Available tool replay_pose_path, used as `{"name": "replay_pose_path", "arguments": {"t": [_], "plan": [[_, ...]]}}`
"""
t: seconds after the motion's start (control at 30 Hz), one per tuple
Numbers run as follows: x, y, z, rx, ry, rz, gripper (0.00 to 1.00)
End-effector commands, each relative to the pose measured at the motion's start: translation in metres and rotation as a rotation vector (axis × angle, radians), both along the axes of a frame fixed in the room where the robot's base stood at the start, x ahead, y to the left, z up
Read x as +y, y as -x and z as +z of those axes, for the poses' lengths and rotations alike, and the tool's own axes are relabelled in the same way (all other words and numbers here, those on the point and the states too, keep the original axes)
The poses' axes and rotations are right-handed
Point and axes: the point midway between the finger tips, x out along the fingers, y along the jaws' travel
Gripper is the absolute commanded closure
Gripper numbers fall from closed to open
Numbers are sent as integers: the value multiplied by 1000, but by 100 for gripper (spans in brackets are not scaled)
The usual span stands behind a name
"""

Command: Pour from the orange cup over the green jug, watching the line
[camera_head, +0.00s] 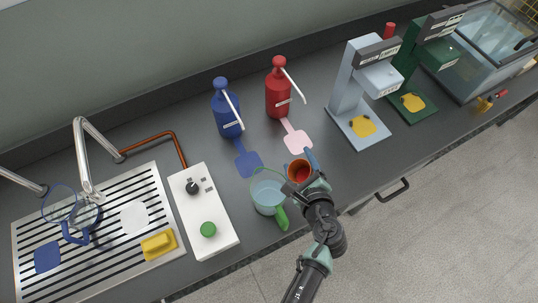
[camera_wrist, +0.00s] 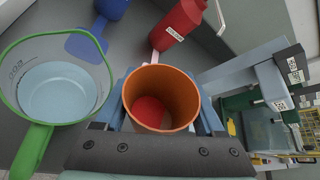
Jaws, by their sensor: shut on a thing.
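The orange cup (camera_head: 297,173) is held in my gripper (camera_head: 305,171) above the dark counter. In the wrist view the orange cup (camera_wrist: 161,98) sits between my gripper's blue fingers (camera_wrist: 162,104), its mouth facing the camera and something red at its bottom. The green jug (camera_head: 267,196) is clear with a green rim and handle and stands on the counter just left of the cup. In the wrist view the green jug (camera_wrist: 57,85) is at left, with pale blue at its bottom and markings on its wall. The cup looks about upright, beside the jug's rim.
A blue pump bottle (camera_head: 226,110) and a red pump bottle (camera_head: 279,92) stand behind. A white control box (camera_head: 203,212) is left of the jug. Grey and green machines (camera_head: 362,85) (camera_head: 420,65) stand at right. A slatted drainer (camera_head: 100,250) with faucets is far left.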

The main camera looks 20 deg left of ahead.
Motion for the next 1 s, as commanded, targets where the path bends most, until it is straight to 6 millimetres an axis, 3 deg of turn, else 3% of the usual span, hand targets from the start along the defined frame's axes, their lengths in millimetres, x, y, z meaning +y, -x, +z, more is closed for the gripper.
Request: {"name": "replay_pose_path", "arguments": {"t": [0.27,1.0], "plan": [[10,8,4,-83,111,2,91],[11,8,8,-143,195,0,91]]}}
